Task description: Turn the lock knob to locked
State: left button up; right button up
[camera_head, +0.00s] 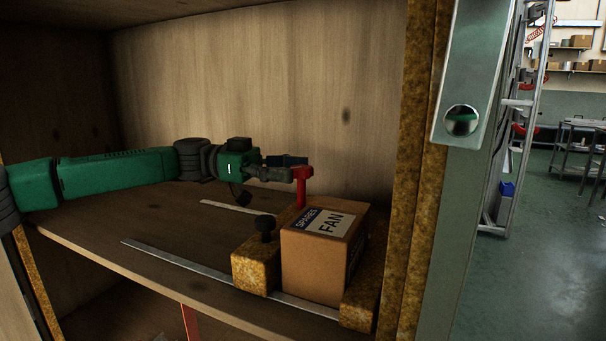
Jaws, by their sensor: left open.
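A red upright T-shaped handle (301,190) stands behind the carton on the shelf, and its lower end is hidden. A round black knob (265,224) sits on top of the brown block left of the carton. I cannot tell for sure which of the two is the lock knob, and no lock marking is readable. My left gripper (297,167) reaches in from the left, open, with its fingertips at the top of the red handle. I cannot tell whether they touch it. The black knob is below and left of the fingertips, apart from them. My right gripper is not in view.
A carton (316,262) labelled "SPARES FAN" sits between brown blocks on the wooden shelf (140,228). Metal strips (190,264) run along the shelf. The cabinet's right edge (408,180) and a grey-green post (470,75) stand at right. The shelf's left part is clear.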

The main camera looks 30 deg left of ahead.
pick_arm(q)
jog(key=shift+w+d, duration=0.2)
jog(key=shift+d, duration=0.9)
jog(key=shift+a+f, duration=0.1)
jog(key=shift+a, duration=0.3)
jog(key=shift+d, duration=0.15)
jog(key=c, duration=1)
jog(key=shift+d, duration=0.2)
jog(key=shift+c, duration=1)
jog(key=n+t+b, duration=0.2)
jog(key=t+b, duration=0.1)
jog(key=shift+s+a+t+y, duration=0.1)
jog(key=shift+a+t+y, duration=0.1)
jog(key=shift+t+y, duration=0.15)
jog(key=shift+n+t+y+b, duration=0.65)
jog(key=shift+n+t+b, duration=0.25)
jog(key=shift+t, duration=0.15)
jog(key=shift+r+n+t, duration=0.2)
jog(key=shift+n+t, duration=0.2)
jog(key=n+t+y+p, duration=0.1)
jog(key=n+t+y, duration=0.1)
jog(key=shift+r+t, duration=0.15)
jog(key=shift+t, duration=0.15)
jog(key=shift+n+t+y+p, duration=0.6)
jog(key=shift+t+y+p, duration=0.1)
jog(key=shift+y+p, duration=0.1)
jog(key=shift+c, duration=0.2)
jog(key=shift+t+y, duration=0.3)
jog(key=shift+n, duration=0.3)
